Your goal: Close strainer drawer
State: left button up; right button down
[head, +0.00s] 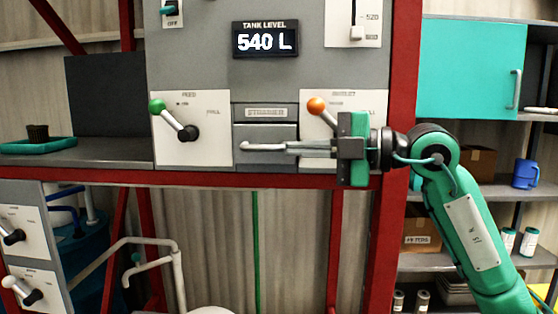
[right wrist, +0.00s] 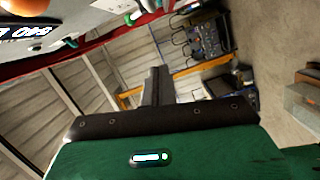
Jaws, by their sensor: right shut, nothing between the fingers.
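The strainer drawer (head: 265,131) is a grey front under a "STRAINER" label, set between two white valve panels. A pale bar handle (head: 258,147) runs across it. How far the drawer stands out is hard to tell. My right gripper (head: 290,147) comes in from the right, its fingers shut and empty. The fingers point left and overlap the handle's right part in the head view; contact cannot be told. In the right wrist view the shut fingers (right wrist: 157,84) show dark, and the drawer cannot be made out. My left gripper is not in view.
A green-knobbed lever (head: 172,118) is left of the drawer. An orange-knobbed lever (head: 317,107) stands right of it, close above my gripper. A red frame post (head: 402,70) is behind my right arm. A teal tray (head: 38,146) sits on the left counter.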

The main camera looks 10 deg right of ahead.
jog(key=s+d+b, duration=0.2)
jog(key=s+d, duration=0.1)
jog(key=m+t+h+p, duration=0.5)
jog(key=m+h+p, duration=0.15)
jog(key=p, duration=0.35)
send_near(255, 148)
jog(key=w+a, duration=0.3)
jog(key=a, duration=0.1)
jog(key=shift+w+d+f+n+h+p, duration=0.35)
jog(key=shift+w+d+n+p, duration=0.15)
jog(key=shift+w+p, duration=0.25)
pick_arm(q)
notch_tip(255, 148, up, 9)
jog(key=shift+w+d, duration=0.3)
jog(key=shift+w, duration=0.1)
pick_arm(e)
jog(key=shift+w+f, duration=0.1)
